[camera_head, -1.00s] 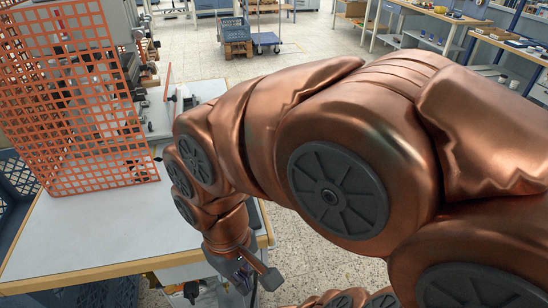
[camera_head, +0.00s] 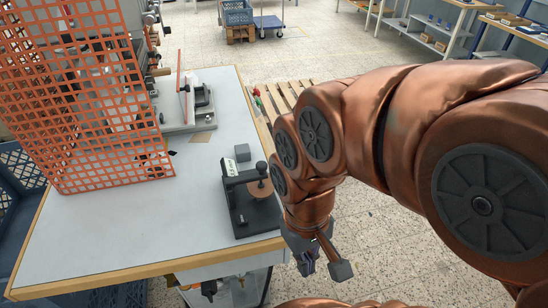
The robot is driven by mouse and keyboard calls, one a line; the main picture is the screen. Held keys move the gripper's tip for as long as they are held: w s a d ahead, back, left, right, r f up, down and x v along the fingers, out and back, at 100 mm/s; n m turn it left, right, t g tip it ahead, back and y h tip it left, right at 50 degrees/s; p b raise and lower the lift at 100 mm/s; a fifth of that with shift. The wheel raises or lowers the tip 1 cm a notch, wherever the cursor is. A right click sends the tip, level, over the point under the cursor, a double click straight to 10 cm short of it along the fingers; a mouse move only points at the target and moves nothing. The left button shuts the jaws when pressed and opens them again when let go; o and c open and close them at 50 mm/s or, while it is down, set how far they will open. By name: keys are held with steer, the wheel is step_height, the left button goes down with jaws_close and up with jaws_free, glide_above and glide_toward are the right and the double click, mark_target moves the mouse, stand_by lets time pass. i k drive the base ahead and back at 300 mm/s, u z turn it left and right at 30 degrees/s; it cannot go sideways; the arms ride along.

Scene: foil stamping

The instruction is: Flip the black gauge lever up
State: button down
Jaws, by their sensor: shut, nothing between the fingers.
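A small black bench device (camera_head: 252,215) stands near the front right corner of the table. It has a flat dark base, an upright with a white label, a dark arm on top, a dark round knob and a brown disc. I cannot tell at this size which part is the gauge lever or how it is set. My gripper (camera_head: 308,262) points down just past the table's right front edge, to the right of the device and apart from it. It is shut and empty; its fingers are small in view.
An orange mesh guard (camera_head: 95,110) stands on the left of the white table (camera_head: 120,235). A grey block (camera_head: 242,152) lies behind the device, and a machine with a grey base (camera_head: 190,117) stands farther back. The middle of the tabletop is clear. A pallet (camera_head: 283,97) lies on the floor beyond.

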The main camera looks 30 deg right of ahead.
mark_target(261, 167)
steer(key=k, duration=0.9)
steer(key=u, duration=0.85)
steer(key=i, duration=0.5)
